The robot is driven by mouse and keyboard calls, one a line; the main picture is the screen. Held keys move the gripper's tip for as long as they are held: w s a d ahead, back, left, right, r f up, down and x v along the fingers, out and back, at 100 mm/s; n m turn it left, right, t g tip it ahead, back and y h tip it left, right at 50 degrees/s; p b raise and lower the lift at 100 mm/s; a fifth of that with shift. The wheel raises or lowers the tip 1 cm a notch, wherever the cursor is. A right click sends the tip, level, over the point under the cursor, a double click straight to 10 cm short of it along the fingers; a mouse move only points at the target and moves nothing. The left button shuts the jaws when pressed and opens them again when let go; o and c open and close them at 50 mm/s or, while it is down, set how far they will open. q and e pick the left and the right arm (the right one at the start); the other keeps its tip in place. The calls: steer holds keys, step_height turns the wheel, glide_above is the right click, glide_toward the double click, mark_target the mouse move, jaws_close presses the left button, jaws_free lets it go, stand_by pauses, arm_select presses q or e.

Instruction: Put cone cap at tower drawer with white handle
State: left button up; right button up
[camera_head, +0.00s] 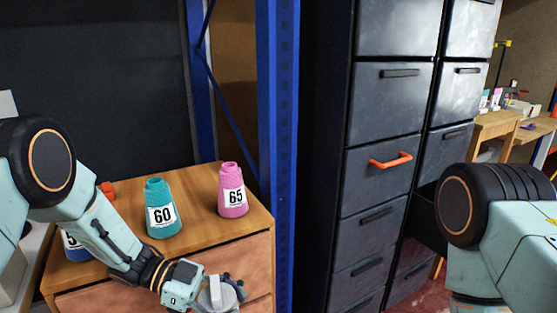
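My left gripper (226,293) is at the bottom edge, in front of the wooden cabinet. A pale grey rounded piece (217,293) shows at its fingers; I cannot tell whether it is the cone cap or whether the fingers are shut on it. The dark drawer tower (376,170) stands right of centre. One of its drawers has an orange handle (391,160), and the other visible handles are dark. I see no white handle. A drawer (426,222) at the right sticks out, partly hidden behind my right arm. My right gripper is out of view.
A teal cone marked 60 (160,207) and a pink cone marked 65 (232,190) stand on the wooden cabinet top (195,226). A blue cone (75,250) is partly hidden by my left arm. A blue post (278,150) stands between cabinet and tower.

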arm_select(q)
steer(key=s+a+f+n+t, duration=0.1)
steer(key=s+a+n+t, duration=0.2)
steer(key=a+n+t, duration=0.2)
steer(key=a+t, duration=0.1)
steer(key=a, duration=0.2)
steer(key=shift+a+f+t+y, duration=0.15)
steer(key=shift+f+t+y, duration=0.15)
steer(key=shift+t, duration=0.1)
steer(key=shift+s+a+r+n+t+y, duration=0.15)
steer(key=shift+s+a+r+n+t, duration=0.15)
steer(key=shift+s+n+t, duration=0.2)
steer(key=shift+s+a+r+n+t+y, duration=0.15)
steer(key=shift+s+a+r+n+t, duration=0.1)
steer(key=shift+s+n+t, duration=0.2)
steer(key=r, duration=0.1)
steer(key=r+n+t+y, duration=0.1)
steer(key=r, duration=0.1)
steer(key=r+n+t, duration=0.1)
steer(key=shift+s+a+r, duration=0.1)
steer(key=shift+a+r, duration=0.15)
steer(key=shift+a, duration=0.1)
steer(key=shift+a, duration=0.1)
